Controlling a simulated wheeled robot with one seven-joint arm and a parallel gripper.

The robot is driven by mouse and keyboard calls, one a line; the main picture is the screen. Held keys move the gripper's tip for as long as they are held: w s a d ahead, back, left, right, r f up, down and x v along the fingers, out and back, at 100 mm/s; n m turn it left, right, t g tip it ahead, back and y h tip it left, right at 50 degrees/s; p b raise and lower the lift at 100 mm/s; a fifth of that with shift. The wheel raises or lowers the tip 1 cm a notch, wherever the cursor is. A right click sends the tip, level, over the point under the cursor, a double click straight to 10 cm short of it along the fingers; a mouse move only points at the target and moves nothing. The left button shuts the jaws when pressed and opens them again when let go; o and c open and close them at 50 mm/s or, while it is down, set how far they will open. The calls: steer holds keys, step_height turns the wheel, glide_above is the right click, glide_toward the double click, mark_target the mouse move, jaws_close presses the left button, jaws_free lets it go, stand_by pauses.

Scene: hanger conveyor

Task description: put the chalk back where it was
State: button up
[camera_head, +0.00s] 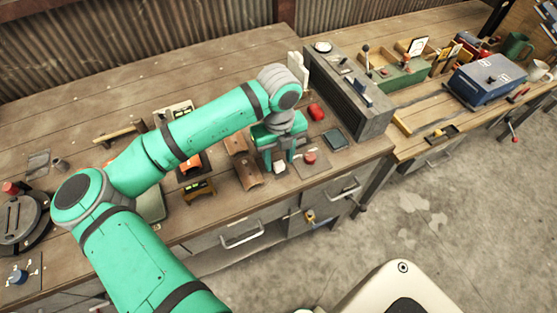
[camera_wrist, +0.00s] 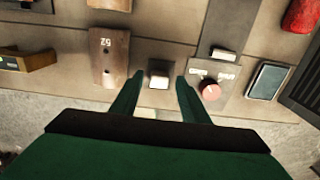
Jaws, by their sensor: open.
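A small white block (camera_wrist: 159,79), which may be the chalk, lies on the bench just ahead of my gripper (camera_wrist: 159,88) in the wrist view. It sits between the lines of my two green fingers, with a gap to each side. In the head view the white block (camera_head: 280,168) shows at the front of the bench, by my gripper (camera_head: 279,161). My gripper is open and holds nothing. I cannot tell how high the fingertips are above the bench. No other piece that is clearly chalk can be made out.
A brown curved block marked 52 (camera_wrist: 108,55) lies left of my fingers. A plate with a red button (camera_wrist: 211,91) and a dark flat device (camera_wrist: 268,80) lie to the right. A red lump (camera_head: 316,112) and a grey metal unit (camera_head: 350,95) stand beyond.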

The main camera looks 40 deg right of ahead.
mark_target(278, 163)
step_height(278, 163, up, 11)
steer(key=shift+f, duration=0.2)
steer(key=shift+w, duration=0.1)
stand_by(0.5)
